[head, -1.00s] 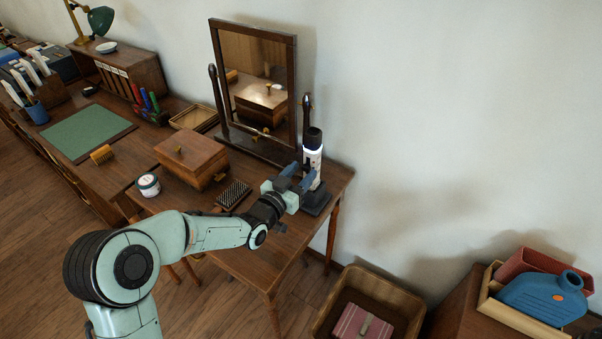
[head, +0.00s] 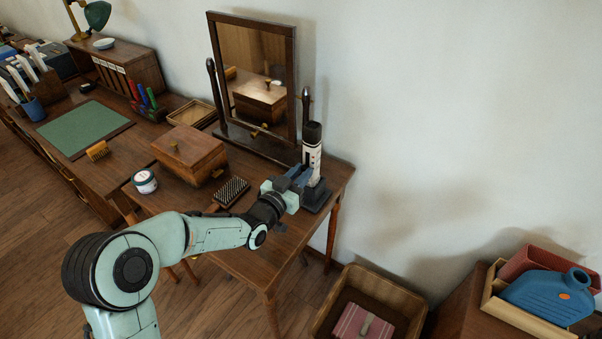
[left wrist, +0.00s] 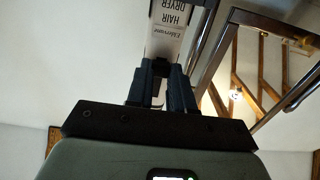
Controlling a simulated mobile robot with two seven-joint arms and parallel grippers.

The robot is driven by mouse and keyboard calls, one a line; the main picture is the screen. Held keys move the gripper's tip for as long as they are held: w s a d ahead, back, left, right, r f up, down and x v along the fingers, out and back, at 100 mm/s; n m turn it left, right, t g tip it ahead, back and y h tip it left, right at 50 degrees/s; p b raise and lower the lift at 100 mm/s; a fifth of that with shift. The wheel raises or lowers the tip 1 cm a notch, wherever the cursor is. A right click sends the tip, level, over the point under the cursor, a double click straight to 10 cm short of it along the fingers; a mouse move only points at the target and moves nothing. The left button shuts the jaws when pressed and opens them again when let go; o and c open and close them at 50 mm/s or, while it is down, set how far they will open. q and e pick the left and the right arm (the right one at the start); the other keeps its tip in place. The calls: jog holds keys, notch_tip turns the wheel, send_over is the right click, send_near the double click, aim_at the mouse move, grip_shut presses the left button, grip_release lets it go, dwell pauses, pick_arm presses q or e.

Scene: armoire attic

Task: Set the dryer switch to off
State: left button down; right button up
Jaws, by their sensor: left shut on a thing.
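The hair dryer (head: 312,153) stands upright on a dark base (head: 316,199) at the right end of the wooden dressing table. It is white with a black top. In the left wrist view its white label (left wrist: 167,38) reads "HAIR DRYER". My left gripper (head: 302,177) is at the dryer's lower part, from the left and front. In the left wrist view its fingers (left wrist: 163,84) are close together, shut on the dryer's lower part. They hide that part, and I cannot make out the switch or its setting. My right gripper is not in view.
A framed mirror (head: 254,80) stands close behind and left of the dryer. A wooden box (head: 190,155), a hairbrush (head: 232,191) and a white jar (head: 145,181) are on the table. A bin (head: 321,322) stands on the floor in front. The wall to the right is bare.

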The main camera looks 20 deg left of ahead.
pick_arm(q)
jog(key=shift+f, duration=0.3)
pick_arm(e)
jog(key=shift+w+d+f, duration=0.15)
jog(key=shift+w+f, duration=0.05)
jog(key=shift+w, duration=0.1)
pick_arm(q)
jog(key=c, duration=1)
grip_release()
jog(key=shift+o, duration=0.2)
jog(key=shift+r, duration=0.1)
jog(key=s+a, duration=0.2)
jog(key=s, duration=1.1)
jog(key=shift+s+p, duration=0.15)
jog(key=shift+p, duration=0.2)
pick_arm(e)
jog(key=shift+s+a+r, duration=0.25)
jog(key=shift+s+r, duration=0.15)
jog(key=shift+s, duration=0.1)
pick_arm(q)
jog(key=shift+d, duration=0.1)
